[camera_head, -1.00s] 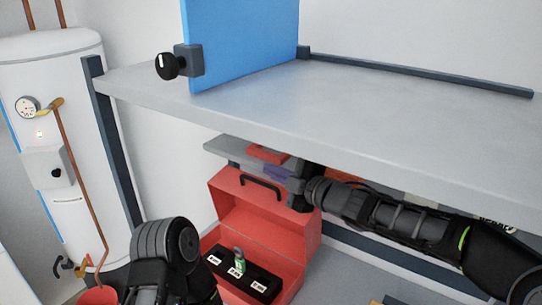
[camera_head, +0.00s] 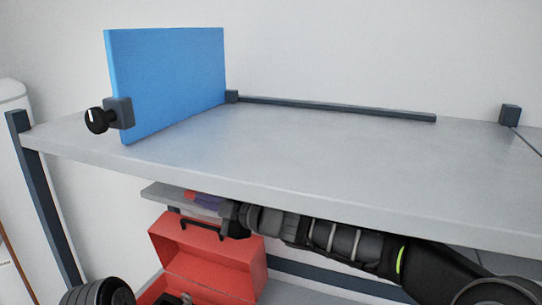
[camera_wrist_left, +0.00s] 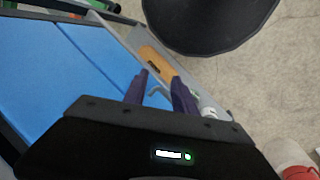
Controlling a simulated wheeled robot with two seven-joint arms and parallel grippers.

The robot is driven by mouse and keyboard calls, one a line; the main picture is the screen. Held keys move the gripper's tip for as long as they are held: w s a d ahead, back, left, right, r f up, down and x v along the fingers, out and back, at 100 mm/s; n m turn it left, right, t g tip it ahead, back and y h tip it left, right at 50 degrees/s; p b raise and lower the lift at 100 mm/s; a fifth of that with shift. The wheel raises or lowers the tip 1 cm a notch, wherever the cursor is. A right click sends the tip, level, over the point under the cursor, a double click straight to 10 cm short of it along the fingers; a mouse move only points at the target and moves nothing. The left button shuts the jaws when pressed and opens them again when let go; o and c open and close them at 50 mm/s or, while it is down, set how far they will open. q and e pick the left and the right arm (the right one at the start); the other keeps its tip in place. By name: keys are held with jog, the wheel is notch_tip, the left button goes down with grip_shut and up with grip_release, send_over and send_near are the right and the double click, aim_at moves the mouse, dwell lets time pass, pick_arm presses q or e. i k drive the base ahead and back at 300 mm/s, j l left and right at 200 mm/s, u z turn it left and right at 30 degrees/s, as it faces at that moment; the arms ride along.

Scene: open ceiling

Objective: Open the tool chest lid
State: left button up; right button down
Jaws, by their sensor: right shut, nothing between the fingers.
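The red tool chest (camera_head: 258,276) stands under the grey shelf in the head view. Its lid (camera_head: 200,252) is raised, leaning back, with a dark handle (camera_head: 202,228) near its upper edge. The chest's lower part is cut off by the frame. My right gripper (camera_head: 228,218) is shut and empty by the lid's upper right corner; I cannot tell whether it touches. My left arm shows at the bottom left of the head view. In the left wrist view my left gripper (camera_wrist_left: 160,82) has its two dark fingers apart.
The grey shelf board (camera_head: 300,150) runs just above my right arm. A blue panel (camera_head: 165,80) with a black knob (camera_head: 97,121) stands on it. In the left wrist view, a grey tray with an orange item (camera_wrist_left: 154,60) lies beyond the fingers, beside a blue surface (camera_wrist_left: 60,65).

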aim_at(207, 250)
jog(key=k, duration=0.9)
